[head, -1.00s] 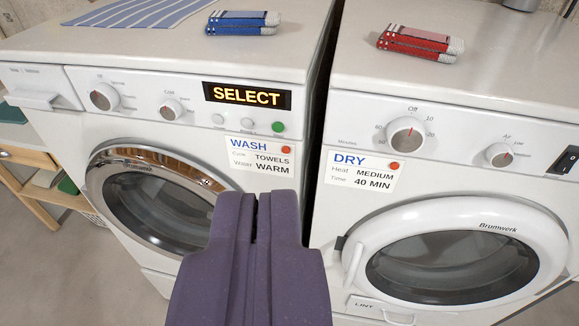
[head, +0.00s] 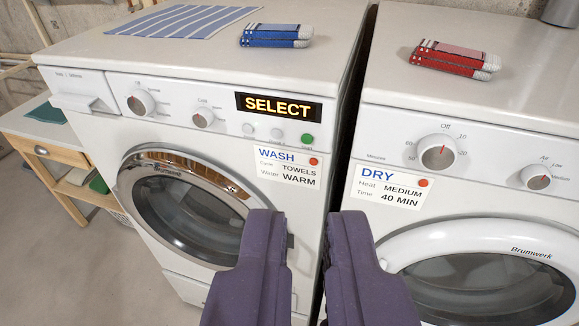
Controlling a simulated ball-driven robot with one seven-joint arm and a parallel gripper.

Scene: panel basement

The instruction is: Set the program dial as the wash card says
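The washer (head: 150,200) stands at left with its door shut. Its program dial (head: 141,102) is the larger left knob, with a red mark; its exact setting is too small to read. A smaller water dial (head: 203,118) sits to its right. The washer's display (head: 279,107) reads SELECT. The wash card (head: 287,168) below it reads TOWELS and WARM beside a red dot. My gripper (head: 308,215) is open and empty in front of the gap between the machines, below and right of the dials.
The dryer (head: 450,90) stands at right with its own timer knob (head: 436,152), heat knob (head: 536,177) and dry card (head: 390,190). Folded blue cloths (head: 277,36) and red cloths (head: 455,57) lie on top. A wooden shelf unit (head: 60,155) stands at far left.

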